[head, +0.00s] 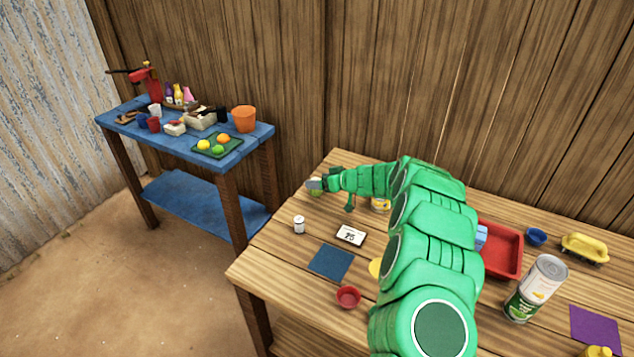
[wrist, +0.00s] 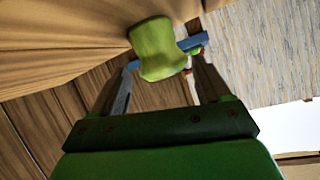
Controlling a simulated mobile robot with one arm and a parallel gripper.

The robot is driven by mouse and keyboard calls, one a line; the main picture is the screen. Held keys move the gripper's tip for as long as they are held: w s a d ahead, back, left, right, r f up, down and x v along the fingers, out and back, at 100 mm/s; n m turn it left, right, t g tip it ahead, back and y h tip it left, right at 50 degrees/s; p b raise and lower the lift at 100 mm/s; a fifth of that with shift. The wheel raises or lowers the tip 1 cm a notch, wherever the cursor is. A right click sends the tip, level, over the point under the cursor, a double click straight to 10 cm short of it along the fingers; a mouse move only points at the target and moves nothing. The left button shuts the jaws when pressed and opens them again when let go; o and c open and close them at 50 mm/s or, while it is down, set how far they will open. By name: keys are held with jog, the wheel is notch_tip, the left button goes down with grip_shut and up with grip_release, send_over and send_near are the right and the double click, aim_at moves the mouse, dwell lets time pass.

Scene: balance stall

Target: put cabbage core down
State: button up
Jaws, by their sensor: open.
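The cabbage core (wrist: 158,50) is a pale green, waisted lump in the wrist view. It lies between and just beyond the tips of my gripper. In the head view my gripper (head: 313,184) is small, at the far left corner of the wooden table (head: 262,262), with a bit of green beside its fingers. The two fingers stand apart, so it is open. I cannot tell whether either finger touches the core, or whether the core rests on the table top.
Near my gripper are a small white bottle (head: 299,225), a white card (head: 350,235) and a dark blue mat (head: 331,262). A red bowl (head: 348,297), red tray (head: 503,247) and tin can (head: 536,288) stand closer. A crowded blue table (head: 250,146) is behind left.

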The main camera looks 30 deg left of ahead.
jog(key=v, duration=1)
jog(key=shift+s+d+r, duration=0.1)
